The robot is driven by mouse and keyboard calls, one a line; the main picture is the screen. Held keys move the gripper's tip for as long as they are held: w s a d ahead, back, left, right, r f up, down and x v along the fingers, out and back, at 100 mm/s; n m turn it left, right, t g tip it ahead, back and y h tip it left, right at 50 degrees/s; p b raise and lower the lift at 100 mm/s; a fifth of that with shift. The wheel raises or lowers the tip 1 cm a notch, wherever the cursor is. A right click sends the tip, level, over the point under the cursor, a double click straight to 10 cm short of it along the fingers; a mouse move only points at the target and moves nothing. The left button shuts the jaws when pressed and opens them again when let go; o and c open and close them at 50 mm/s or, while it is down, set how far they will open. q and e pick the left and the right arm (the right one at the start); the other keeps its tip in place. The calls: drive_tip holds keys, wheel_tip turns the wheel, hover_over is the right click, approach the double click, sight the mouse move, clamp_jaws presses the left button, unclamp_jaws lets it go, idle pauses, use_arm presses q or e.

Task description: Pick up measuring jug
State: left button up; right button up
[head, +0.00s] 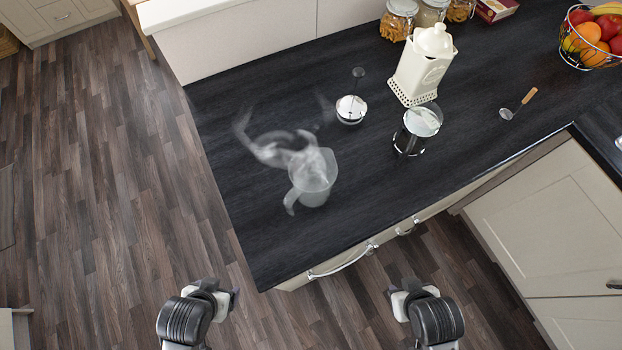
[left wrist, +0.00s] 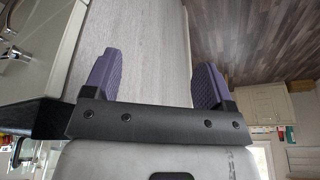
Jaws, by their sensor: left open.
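The measuring jug (head: 316,184) is a translucent, pale jug on the dark worktop, left of the middle in the head view. Its handle points to the lower left. Blurred, see-through whitish shapes show just above and to its left; I cannot tell what they are. My left gripper (head: 232,296) is off the worktop's near left corner, below and left of the jug, well apart from it. The left wrist view shows its two purple fingers (left wrist: 155,78) spread wide with nothing between them. My right gripper (head: 398,291) is in front of the drawers; its fingers do not show clearly.
The worktop (head: 250,215) is clear left of the jug. A plunger lid (head: 351,108), a glass press (head: 418,127), a cream canister (head: 424,65) and a small strainer (head: 518,104) stand or lie beyond it. A fruit basket (head: 592,38) is far right. Drawer handles (head: 343,263) stick out in front.

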use_arm(q)
drive_tip(key=shift+d, duration=0.2)
drive_tip(key=shift+c, duration=0.3)
drive_tip(key=shift+c, duration=0.7)
drive_tip(key=shift+a, duration=0.2)
drive_tip(key=c, duration=0.8)
